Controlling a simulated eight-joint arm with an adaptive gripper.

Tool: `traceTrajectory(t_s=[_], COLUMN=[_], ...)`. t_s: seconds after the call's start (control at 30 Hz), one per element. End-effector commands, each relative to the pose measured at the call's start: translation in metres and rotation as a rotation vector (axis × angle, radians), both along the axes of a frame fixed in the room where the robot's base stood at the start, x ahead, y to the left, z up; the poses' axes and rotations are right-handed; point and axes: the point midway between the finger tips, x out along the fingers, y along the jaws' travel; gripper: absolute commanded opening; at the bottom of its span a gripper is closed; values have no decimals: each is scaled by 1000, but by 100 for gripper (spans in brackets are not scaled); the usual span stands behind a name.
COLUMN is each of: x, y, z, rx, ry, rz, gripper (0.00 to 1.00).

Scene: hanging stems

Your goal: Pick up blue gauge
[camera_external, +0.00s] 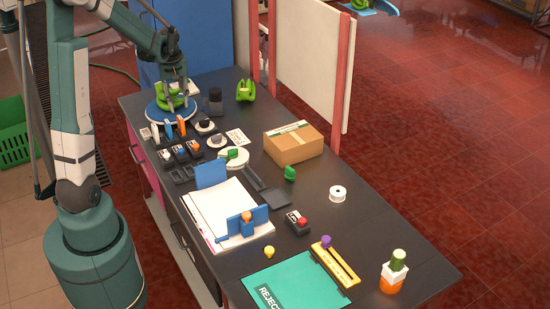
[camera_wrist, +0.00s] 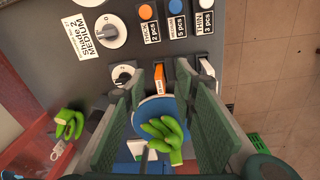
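The blue gauge (camera_external: 169,130) is a small upright piece at the near edge of the round blue base, between a white gauge (camera_external: 155,131) and an orange gauge (camera_external: 181,127). In the wrist view the orange gauge (camera_wrist: 159,77) shows just beyond my fingers; the blue one is not clearly made out there and may be hidden by a finger. My gripper (camera_external: 176,91) is above the blue base (camera_external: 160,116), behind the gauges. In the wrist view my gripper (camera_wrist: 165,100) is open, its two fingers apart with nothing held between them.
Several labelled boxes with coloured knobs, dials and a dark cup (camera_external: 215,96) stand close by. A cardboard box (camera_external: 294,144) and paper stack (camera_external: 222,208) are farther along the table.

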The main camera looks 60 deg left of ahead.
Motion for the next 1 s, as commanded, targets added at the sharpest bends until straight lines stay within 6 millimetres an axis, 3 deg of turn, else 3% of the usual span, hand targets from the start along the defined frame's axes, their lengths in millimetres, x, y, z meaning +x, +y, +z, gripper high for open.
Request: traceTrajectory(t_s=[0.2,0.4,1.0], x=[-20,-33,-37], y=[46,68,74], z=[-34,-53,-63], rx=[-34,-54,-60], ry=[29,45,50], rz=[116,180,197], gripper=[28,28,28])
